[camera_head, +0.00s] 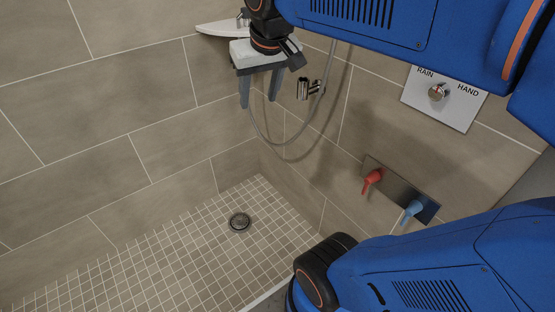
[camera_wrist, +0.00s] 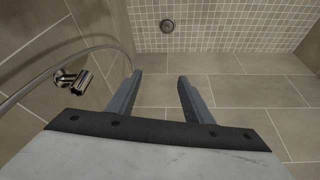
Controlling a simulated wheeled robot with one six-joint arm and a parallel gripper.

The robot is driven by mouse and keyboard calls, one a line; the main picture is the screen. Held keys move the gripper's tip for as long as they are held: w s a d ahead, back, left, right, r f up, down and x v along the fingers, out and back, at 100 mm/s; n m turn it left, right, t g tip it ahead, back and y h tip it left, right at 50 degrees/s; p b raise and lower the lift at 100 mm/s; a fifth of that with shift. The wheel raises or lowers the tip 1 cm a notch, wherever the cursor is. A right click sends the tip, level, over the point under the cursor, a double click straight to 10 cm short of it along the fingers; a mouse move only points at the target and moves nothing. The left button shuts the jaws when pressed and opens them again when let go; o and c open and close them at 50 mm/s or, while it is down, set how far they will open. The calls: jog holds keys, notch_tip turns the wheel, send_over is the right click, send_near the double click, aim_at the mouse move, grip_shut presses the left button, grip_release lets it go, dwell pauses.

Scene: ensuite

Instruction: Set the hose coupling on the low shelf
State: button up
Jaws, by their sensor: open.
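My gripper (camera_head: 259,101) is open, with nothing between its two grey fingers. It points down in front of the tiled wall, and its fingers also show in the wrist view (camera_wrist: 160,76). A pale corner shelf (camera_head: 213,28) is behind and left of it; whether this is the low shelf I cannot tell. A small chrome object shows at the shelf, partly hidden by my wrist. A chrome fitting (camera_head: 303,88) is at the wall right of the fingers, and also left of them in the wrist view (camera_wrist: 82,82). I cannot tell which chrome piece is the hose coupling.
A grey hose (camera_head: 289,158) hangs in a loop below my gripper. A red lever (camera_head: 372,177) and a blue lever (camera_head: 412,208) stick out from a wall plate. A RAIN/HAND control plate (camera_head: 455,103) is higher right. The tiled floor around the drain (camera_head: 240,221) is clear.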

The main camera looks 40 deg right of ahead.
jog(key=s+a+f+n, duration=0.1)
jog(key=s+a+f, duration=0.1)
jog(key=s+f, duration=0.9)
notch_tip(320, 180, down, 2)
jog(key=shift+a+f+n+y, duration=0.25)
jog(key=shift+n+y, duration=0.15)
